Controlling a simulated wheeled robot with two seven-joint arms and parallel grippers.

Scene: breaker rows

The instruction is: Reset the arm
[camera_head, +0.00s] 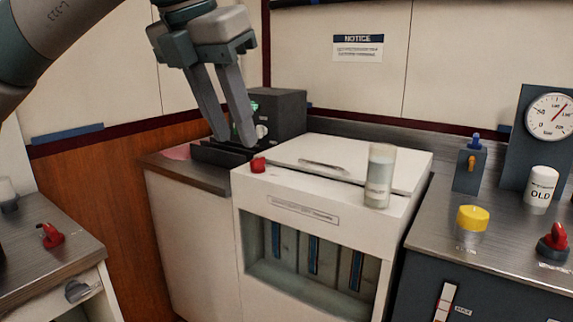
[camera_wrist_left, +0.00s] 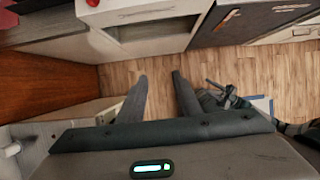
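My left arm comes in from the upper left in the head view. Its gripper (camera_head: 232,138) hangs with the fingers pointing down, in front of the black device and above the counter's back left part. The two fingers are apart with nothing between them. In the left wrist view the same gripper (camera_wrist_left: 160,80) shows its two fingers spread, with wooden floor between and beyond them. My right gripper is not seen in the head view.
A white cabinet (camera_head: 300,212) with a lid handle carries a clear cylinder (camera_head: 379,178) and a red knob (camera_head: 258,165). A black device (camera_head: 280,112) stands behind. The right counter holds a yellow-capped jar (camera_head: 472,222), an OLD bottle (camera_head: 540,188) and a gauge (camera_head: 550,117).

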